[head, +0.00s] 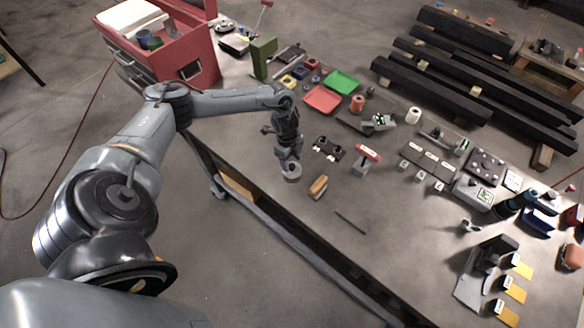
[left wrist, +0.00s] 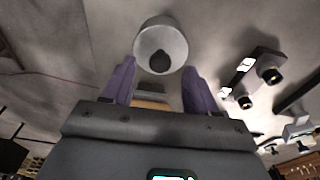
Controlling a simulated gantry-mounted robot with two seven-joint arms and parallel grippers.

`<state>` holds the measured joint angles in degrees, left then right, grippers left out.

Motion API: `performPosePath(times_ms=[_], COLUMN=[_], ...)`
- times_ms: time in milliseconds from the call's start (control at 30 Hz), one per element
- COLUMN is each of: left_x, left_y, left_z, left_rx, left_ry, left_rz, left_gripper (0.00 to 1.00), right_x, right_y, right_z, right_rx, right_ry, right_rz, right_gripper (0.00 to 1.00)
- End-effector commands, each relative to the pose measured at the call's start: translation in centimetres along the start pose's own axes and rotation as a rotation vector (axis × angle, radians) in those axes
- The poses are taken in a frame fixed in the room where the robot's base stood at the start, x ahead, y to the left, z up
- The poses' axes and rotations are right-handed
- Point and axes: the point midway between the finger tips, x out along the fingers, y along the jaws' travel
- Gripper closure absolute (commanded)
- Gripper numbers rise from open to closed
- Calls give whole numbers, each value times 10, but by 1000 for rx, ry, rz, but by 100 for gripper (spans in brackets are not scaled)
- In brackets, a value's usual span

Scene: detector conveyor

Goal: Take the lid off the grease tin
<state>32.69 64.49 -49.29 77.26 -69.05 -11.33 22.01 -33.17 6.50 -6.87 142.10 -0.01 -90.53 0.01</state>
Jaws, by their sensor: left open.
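The grease tin (head: 292,174) is a small, pale grey round tin near the front edge of the bench, just under my left gripper (head: 288,157). In the left wrist view the tin (left wrist: 178,48) is a pale round shape with a dark round knob (left wrist: 159,62) near its middle. It lies just beyond the two purple fingers of my left gripper (left wrist: 158,68), which are apart, one to each side. I cannot tell whether the fingers touch it. The seam between lid and tin is not clear. My right gripper is out of view.
A wooden-backed brush (head: 318,186) lies close to the right of the tin. A dark plate with knobs (head: 328,149) is behind it, and a red-topped stand (head: 367,153) farther right. A thin dark rod (head: 350,221) lies in front. The bench around the rod is mostly bare.

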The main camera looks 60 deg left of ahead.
Motion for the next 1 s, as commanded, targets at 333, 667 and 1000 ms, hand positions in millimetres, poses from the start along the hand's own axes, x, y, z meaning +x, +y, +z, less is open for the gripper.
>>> performPosePath(times_ms=[333,667,1000], left_x=[22,21,21], left_y=[0,0,0], left_z=[0,0,0], left_rx=[1,1,1], left_ry=[0,0,0], left_rz=[1,0,0], left_gripper=[42,71,100], right_x=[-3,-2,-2], right_y=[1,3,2], right_z=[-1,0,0], right_rx=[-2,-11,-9], right_ry=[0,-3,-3], right_rz=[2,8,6], right_gripper=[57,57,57])
